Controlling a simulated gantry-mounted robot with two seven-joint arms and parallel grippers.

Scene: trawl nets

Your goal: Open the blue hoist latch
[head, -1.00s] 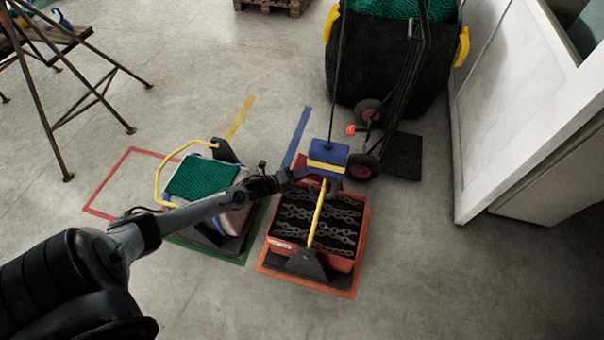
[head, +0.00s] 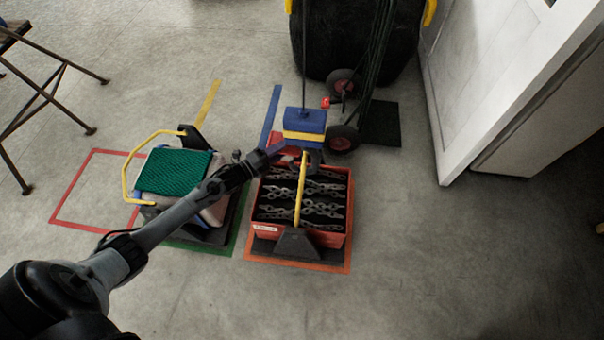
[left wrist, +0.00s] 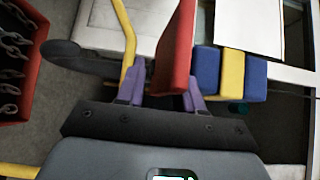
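The blue hoist block (head: 304,115) has a yellow band and hangs on a dark line over the far end of the red chain crate (head: 262,232). The block also shows right of centre in the left wrist view (left wrist: 207,72). My left gripper (head: 287,150) is just below and left of the block. In the left wrist view its two purple fingers (left wrist: 162,92) stand apart. A red plate (left wrist: 175,50) shows between them, nearer the right finger; I cannot tell if they touch. No separate latch can be made out. My right gripper is not in view.
The crate's yellow handle bar (head: 300,190) rises close to my left gripper. A green-netted bin with a yellow handle (head: 175,171) stands left of the crate. A wheeled trolley (head: 343,137) and a large black tub (head: 350,45) stand behind.

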